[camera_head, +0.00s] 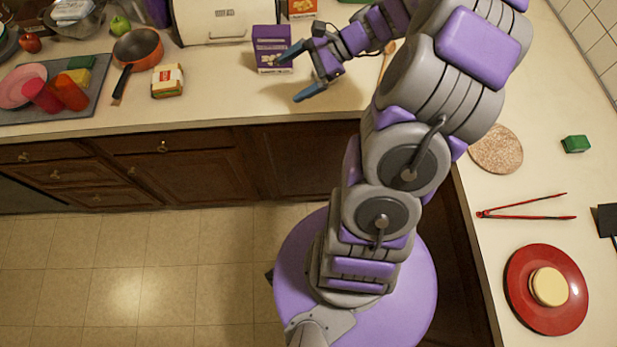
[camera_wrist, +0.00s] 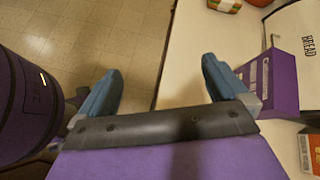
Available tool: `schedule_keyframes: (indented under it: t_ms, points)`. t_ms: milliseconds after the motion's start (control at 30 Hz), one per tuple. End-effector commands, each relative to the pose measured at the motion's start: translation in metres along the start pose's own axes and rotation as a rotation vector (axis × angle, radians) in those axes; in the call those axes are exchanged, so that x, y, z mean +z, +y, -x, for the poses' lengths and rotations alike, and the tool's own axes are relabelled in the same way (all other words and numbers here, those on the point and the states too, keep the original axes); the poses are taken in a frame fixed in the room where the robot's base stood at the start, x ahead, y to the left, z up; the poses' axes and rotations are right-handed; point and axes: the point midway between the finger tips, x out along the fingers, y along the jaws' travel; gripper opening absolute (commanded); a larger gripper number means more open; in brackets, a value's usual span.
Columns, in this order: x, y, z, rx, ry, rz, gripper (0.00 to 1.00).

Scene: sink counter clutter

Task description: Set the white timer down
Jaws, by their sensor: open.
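I cannot make out a white timer in either view. My gripper (camera_head: 294,76) is open, over the front part of the back counter, just right of a purple box (camera_head: 267,45). In the wrist view, the blue fingers of my gripper (camera_wrist: 160,78) are spread wide with nothing between them. The purple box (camera_wrist: 272,85) stands close beside the right finger there; I cannot tell whether they touch. A round cream-coloured thing sits on a red plate (camera_head: 520,290) on the right counter, far from my gripper; I cannot tell what it is.
A white bread box (camera_head: 222,22) stands behind. Red tongs (camera_head: 525,212), a round board (camera_head: 497,148) and a green block (camera_head: 575,144) lie at right.

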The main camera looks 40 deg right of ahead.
Motion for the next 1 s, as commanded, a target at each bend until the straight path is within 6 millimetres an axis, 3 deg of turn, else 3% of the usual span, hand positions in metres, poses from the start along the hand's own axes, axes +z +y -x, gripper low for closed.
schedule_keyframes:
  t_ms: [33,100,400,667,800,1000]
  points:
    - [0.025,0.009,-0.011,0.066,0.014,0.081,1.00]
    - [0.052,0.024,-0.023,0.153,0.034,0.190,1.00]
    - [0.136,0.112,-0.049,0.517,0.115,0.638,1.00]
    - [0.169,0.189,-0.036,0.798,0.194,1.009,1.00]
    - [0.172,0.225,-0.019,0.938,0.236,1.188,1.00]
    - [0.168,0.255,0.004,1.070,0.285,1.368,1.00]
